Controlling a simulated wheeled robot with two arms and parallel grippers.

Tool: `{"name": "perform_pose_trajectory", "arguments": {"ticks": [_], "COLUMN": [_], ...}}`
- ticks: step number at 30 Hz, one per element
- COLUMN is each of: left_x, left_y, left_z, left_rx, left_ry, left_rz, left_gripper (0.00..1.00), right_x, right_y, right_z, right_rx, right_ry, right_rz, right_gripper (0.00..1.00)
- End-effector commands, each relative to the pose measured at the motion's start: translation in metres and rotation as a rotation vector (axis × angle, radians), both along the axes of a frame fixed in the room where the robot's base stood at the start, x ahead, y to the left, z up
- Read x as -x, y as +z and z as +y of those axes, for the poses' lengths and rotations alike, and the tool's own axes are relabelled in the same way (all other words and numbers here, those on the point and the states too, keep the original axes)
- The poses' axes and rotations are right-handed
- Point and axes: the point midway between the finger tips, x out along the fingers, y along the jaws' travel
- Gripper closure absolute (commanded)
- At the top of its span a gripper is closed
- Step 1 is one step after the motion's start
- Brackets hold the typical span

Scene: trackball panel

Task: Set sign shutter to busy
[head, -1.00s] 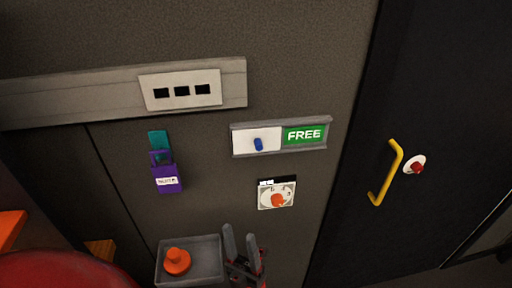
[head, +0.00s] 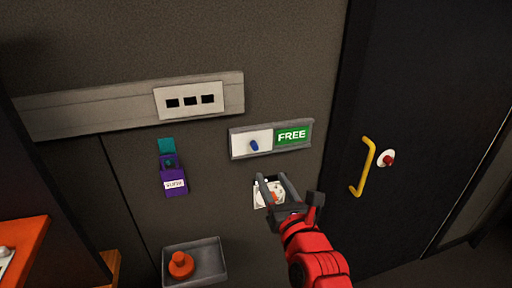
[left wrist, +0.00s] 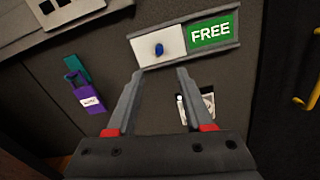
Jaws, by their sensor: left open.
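The sign (head: 234,157) is a grey rail on the wall. Its white shutter (head: 240,144) with a blue knob (head: 254,146) sits at the left, and the green FREE field (head: 292,135) shows at the right. Whatever is behind the shutter is hidden. The shutter (left wrist: 172,38), knob (left wrist: 159,50) and FREE field (left wrist: 211,32) also show in the left wrist view. My left gripper (head: 271,178) is open and empty, below the sign and in front of the dial. In the left wrist view its fingertips (left wrist: 160,72) point up just below the knob, apart from it. My right gripper is not in view.
The dial plate (head: 259,199) is partly hidden by my gripper. A purple holder (head: 173,180) hangs at left, and a grey tray (head: 209,262) with an orange knob (head: 181,265) is below. A socket panel (head: 189,101) is above left. A yellow handle (head: 366,165) is at right.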

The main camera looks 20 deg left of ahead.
Motion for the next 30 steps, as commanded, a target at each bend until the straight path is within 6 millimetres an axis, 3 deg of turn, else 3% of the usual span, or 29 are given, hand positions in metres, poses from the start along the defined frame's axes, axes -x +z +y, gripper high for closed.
{"name": "perform_pose_trajectory", "arguments": {"ticks": [18,24,30], "left_x": [-0.089,-0.105,-0.108], "left_y": [0.003,0.001,-0.001], "left_z": [0.063,0.072,0.074], "left_rx": [-0.003,-0.004,-0.001], "left_ry": [0.006,0.002,0.001], "left_rz": [0.001,0.002,0.002], "left_gripper": [0.48,0.48,0.48], "right_x": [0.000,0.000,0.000], "right_y": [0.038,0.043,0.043], "right_z": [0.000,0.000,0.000], "right_rx": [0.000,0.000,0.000], "right_ry": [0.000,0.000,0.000], "right_rz": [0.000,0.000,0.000], "right_gripper": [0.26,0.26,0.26]}}
